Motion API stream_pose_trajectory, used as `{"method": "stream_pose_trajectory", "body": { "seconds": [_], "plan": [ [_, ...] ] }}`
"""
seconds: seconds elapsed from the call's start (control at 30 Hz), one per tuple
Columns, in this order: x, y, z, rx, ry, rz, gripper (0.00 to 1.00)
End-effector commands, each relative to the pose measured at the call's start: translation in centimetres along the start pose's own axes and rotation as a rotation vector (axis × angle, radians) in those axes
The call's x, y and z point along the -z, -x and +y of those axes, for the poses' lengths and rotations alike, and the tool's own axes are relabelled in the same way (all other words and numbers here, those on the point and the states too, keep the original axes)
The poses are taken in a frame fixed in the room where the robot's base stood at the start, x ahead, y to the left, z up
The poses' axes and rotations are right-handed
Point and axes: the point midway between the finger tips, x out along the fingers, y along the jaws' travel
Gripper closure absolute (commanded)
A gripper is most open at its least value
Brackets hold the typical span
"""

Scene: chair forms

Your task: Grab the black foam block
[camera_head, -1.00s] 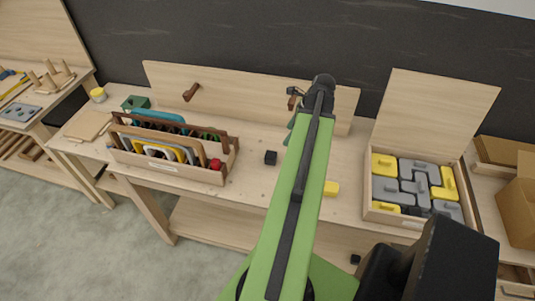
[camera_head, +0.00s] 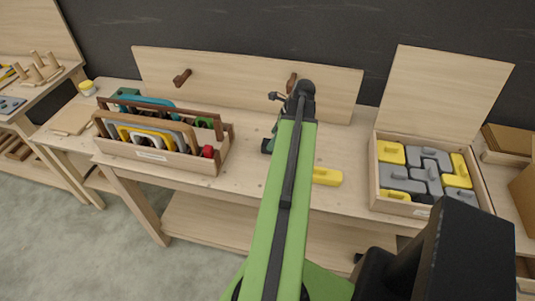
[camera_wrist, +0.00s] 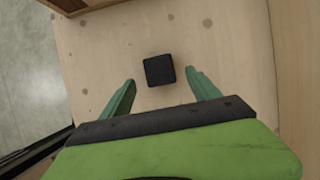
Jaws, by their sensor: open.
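The black foam block (camera_wrist: 159,70) lies on the pale wooden bench top in the wrist view. It sits between and slightly beyond the two green fingertips of my gripper (camera_wrist: 160,77), with bare wood showing on both sides of it. My gripper is open and empty, pointing down at the bench. In the head view, the block (camera_head: 266,146) is a small dark patch just left of my green arm, which partly hides the gripper. How high the fingertips are above the bench is hard to tell.
A wooden rack (camera_head: 190,160) of colourful frames stands left of my arm. A yellow block (camera_head: 327,176) lies right of it. An open wooden box (camera_head: 374,165) of grey and yellow shapes is farther right. A backboard with pegs (camera_head: 225,80) stands behind.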

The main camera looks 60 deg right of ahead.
Motion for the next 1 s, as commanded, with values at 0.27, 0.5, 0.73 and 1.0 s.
{"method": "stream_pose_trajectory", "body": {
  "seconds": [0.27, 0.5, 0.73, 1.0],
  "plan": [
    [0.2, -4.2, 0.1, 0.0, 0.0, 0.0, 0.29],
    [-0.1, -5.0, 0.1, 0.0, 0.0, 0.0, 0.29],
    [-0.1, -5.0, 0.1, 0.0, -0.001, 0.0, 0.47],
    [0.0, -5.0, 0.1, 0.0, -0.001, 0.0, 0.83]
  ]
}}
